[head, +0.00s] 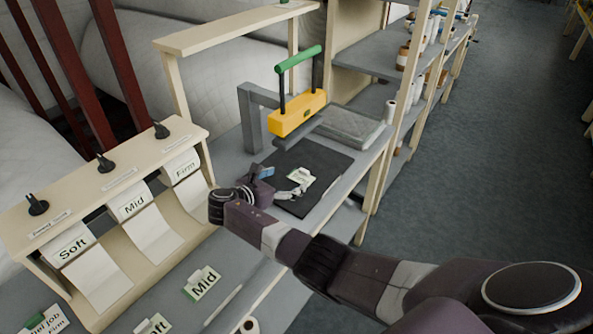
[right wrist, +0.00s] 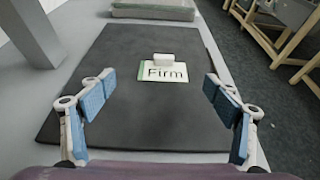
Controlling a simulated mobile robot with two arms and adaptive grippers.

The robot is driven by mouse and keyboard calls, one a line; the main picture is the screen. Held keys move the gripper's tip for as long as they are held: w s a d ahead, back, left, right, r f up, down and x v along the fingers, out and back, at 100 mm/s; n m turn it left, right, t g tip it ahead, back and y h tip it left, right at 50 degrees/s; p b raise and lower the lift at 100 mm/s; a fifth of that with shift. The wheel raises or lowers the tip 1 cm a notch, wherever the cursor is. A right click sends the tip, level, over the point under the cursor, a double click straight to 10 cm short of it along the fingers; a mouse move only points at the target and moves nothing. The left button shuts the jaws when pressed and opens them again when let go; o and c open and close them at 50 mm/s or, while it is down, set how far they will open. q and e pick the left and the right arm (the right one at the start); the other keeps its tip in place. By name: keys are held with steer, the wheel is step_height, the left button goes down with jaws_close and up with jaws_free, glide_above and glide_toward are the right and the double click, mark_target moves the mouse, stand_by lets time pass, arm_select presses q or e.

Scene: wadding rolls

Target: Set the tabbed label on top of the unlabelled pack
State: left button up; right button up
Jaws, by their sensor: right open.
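A tabbed label (head: 302,177) reading "Firm", white with a green left edge, lies flat on a black mat (head: 318,158). It also shows in the right wrist view (right wrist: 163,75), with its pale raised tab (right wrist: 177,58) at the far edge. My right gripper (head: 279,181) is open and empty over the near part of the mat. In the right wrist view its two blue-padded fingers (right wrist: 158,92) stand wide apart, left and right of the label, not touching it. A flat grey pack-like block (head: 348,125) lies behind the mat; I see no label on it. My left gripper is out of view.
A yellow press with a green handle (head: 298,112) stands behind the mat on a grey frame. A cream rack (head: 110,185) holds Soft, Mid and Firm sheets at left. Other tabbed labels (head: 203,283) lie in front. Shelving (head: 385,68) stands at back right.

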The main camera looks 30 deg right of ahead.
mark_target(303, 172)
steer(key=d, duration=0.3)
steer(key=shift+w+f, duration=0.2)
steer(key=shift+f, duration=0.2)
steer(key=b+x, duration=0.1)
steer(key=x, duration=0.3)
steer(key=shift+w+d+f+b, duration=0.1)
steer(key=shift+w+f+b, duration=0.1)
steer(key=shift+b, duration=0.1)
steer(key=shift+r, duration=0.1)
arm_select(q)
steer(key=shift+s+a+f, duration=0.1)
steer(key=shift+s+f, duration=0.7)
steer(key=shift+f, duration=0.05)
arm_select(e)
steer(key=c, duration=0.9)
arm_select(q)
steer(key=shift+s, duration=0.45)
arm_select(e)
steer(key=shift+r, duration=0.1)
